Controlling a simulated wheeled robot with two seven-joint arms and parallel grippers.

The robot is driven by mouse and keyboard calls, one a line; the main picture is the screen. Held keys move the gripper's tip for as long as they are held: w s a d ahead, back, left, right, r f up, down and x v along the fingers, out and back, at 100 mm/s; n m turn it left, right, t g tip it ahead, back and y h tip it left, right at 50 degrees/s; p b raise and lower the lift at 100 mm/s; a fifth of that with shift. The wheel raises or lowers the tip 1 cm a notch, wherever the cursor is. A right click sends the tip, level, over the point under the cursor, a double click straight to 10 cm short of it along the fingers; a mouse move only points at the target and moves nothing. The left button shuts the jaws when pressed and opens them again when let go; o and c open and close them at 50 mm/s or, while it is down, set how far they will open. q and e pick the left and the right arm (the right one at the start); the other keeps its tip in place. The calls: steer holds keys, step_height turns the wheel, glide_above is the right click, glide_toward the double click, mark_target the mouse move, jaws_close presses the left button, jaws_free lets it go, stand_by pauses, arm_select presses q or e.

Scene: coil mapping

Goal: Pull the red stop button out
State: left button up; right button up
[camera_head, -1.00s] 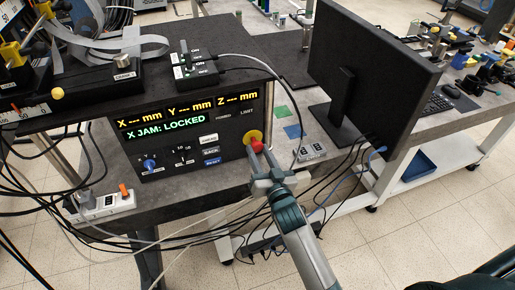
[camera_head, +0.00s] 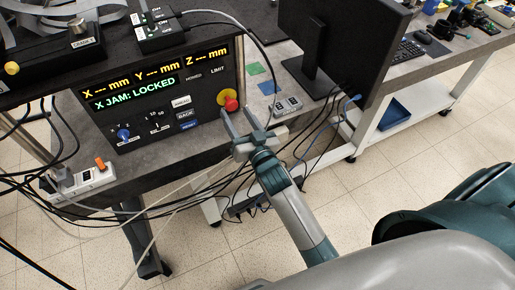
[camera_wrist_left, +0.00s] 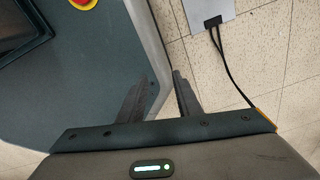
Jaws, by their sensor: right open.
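The red stop button (camera_head: 231,104) sits on a yellow round base (camera_head: 226,95) at the right end of the dark control panel (camera_head: 105,121). My right gripper (camera_head: 246,116) is open and empty, just below and to the right of the button in the head view. Its fingers point toward the panel and appear apart from the button, though depth is hard to judge. My left gripper (camera_wrist_left: 164,75) shows in the left wrist view with a gap between its fingertips and nothing held.
The panel display (camera_head: 135,91) reads "X JAM: LOCKED". Many cables hang below the table. A small switch box (camera_head: 287,104) lies to the right of the panel, with a monitor (camera_head: 340,45) beyond it. A power strip (camera_head: 85,180) is at left.

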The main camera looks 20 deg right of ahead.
arm_select(q)
steer(key=w+d+f+t+b, duration=0.1)
steer(key=w+d+t+b, duration=0.1)
steer(key=w, duration=0.5)
steer(key=shift+w+d+f+h+b, duration=0.15)
steer(key=shift+d+h+b, duration=0.15)
steer(key=shift+d+b, duration=0.3)
arm_select(e)
steer(key=s, duration=1.5)
steer(key=shift+s+d, duration=0.15)
steer(key=shift+d, duration=0.15)
arm_select(q)
steer(key=shift+w+a, duration=0.1)
steer(key=shift+w, duration=0.05)
arm_select(e)
steer(key=shift+f, duration=0.15)
